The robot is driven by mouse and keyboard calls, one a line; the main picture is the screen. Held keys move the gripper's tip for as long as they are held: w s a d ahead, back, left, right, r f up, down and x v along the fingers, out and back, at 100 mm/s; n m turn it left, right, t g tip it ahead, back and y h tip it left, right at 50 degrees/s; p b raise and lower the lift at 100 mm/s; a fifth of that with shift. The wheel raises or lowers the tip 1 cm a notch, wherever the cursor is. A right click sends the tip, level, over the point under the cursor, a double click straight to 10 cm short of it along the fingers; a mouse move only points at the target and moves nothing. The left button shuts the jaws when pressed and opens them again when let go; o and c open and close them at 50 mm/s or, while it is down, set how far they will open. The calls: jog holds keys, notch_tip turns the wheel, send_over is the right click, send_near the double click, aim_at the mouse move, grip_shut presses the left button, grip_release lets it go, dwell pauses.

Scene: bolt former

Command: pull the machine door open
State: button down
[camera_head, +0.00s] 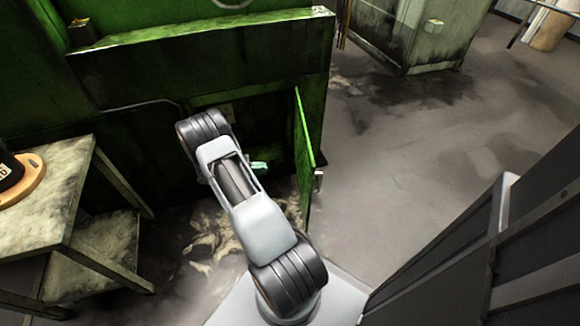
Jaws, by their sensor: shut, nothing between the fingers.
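The green machine (200,62) fills the upper left of the head view. Its door (304,150) is a narrow green panel seen almost edge-on, standing out from the machine's front at the right side of a dark opening (270,115). The door is open. A small pale handle (319,181) sits on the door's near edge. My arm reaches up from the bottom middle to the left of the door, in front of the opening. My gripper is not clearly visible; the arm's upper joint and link hide that area. I cannot tell whether anything touches the door.
A worn table (68,195) with a round wooden board (22,180) and a dark object on it stands at the left. A second greenish cabinet (425,40) stands at the back. Stained floor (420,150) to the right of the door is clear.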

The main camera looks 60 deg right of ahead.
aim_at(308, 165)
jog(key=b+x, duration=0.3)
jog(key=x, duration=0.9)
jog(key=shift+x, duration=0.9)
jog(key=shift+w, duration=0.1)
